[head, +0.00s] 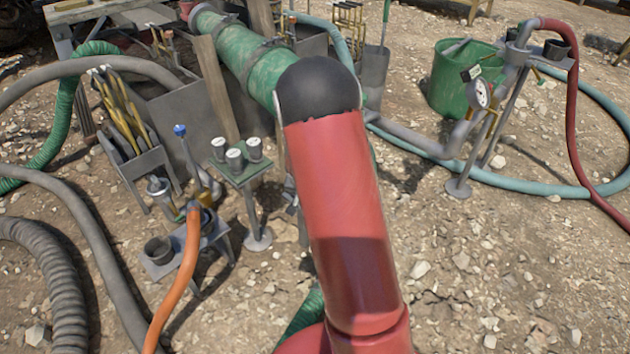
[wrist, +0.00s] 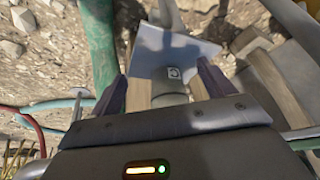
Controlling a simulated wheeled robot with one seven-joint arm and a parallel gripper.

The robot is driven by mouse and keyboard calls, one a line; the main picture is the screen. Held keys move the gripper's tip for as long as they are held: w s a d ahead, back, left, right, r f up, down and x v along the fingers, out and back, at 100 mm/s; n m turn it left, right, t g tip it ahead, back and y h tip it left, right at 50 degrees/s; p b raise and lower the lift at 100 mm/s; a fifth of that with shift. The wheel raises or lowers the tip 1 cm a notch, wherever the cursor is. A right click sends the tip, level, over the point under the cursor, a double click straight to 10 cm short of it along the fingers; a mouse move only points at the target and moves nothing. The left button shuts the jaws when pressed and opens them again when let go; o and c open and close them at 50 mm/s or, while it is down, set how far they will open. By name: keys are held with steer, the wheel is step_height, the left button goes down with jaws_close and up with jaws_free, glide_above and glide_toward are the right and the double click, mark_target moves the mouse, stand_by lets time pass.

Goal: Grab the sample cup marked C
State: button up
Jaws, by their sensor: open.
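In the head view a small green-topped stand (head: 244,174) holds three pale-lidded grey cups: a left one (head: 218,149), a front one (head: 235,160) and a right one (head: 254,149). Their letters are too small to read there. In the wrist view a tag with a letter C (wrist: 173,73) shows above a grey round cup (wrist: 170,99), in front of a pale plate on a post. My gripper (wrist: 163,72) is open, with one finger on each side of the cup; I cannot tell whether they touch it. In the head view my red arm hides most of the gripper.
Left of the stand are a valve stand with an orange hose (head: 176,285) and a tool holder (head: 140,160). A large green pipe (head: 240,60) runs behind. A green bucket (head: 462,80) and gauge stand (head: 480,95) are right. Stony ground at lower right is open.

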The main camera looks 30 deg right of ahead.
steer(key=w+d, duration=0.1)
steer(key=w, duration=0.1)
steer(key=w+d+p, duration=0.1)
steer(key=w+d, duration=0.1)
steer(key=shift+r, duration=0.1)
steer(key=w+d, duration=0.1)
steer(key=w+d+f, duration=0.1)
steer(key=w, duration=0.1)
steer(key=shift+w+d+p, duration=0.25)
steer(key=shift+d+p, duration=0.05)
steer(key=shift+w+f, duration=0.1)
steer(key=shift+c, duration=0.4)
steer(key=c, duration=1)
steer(key=shift+c, duration=0.2)
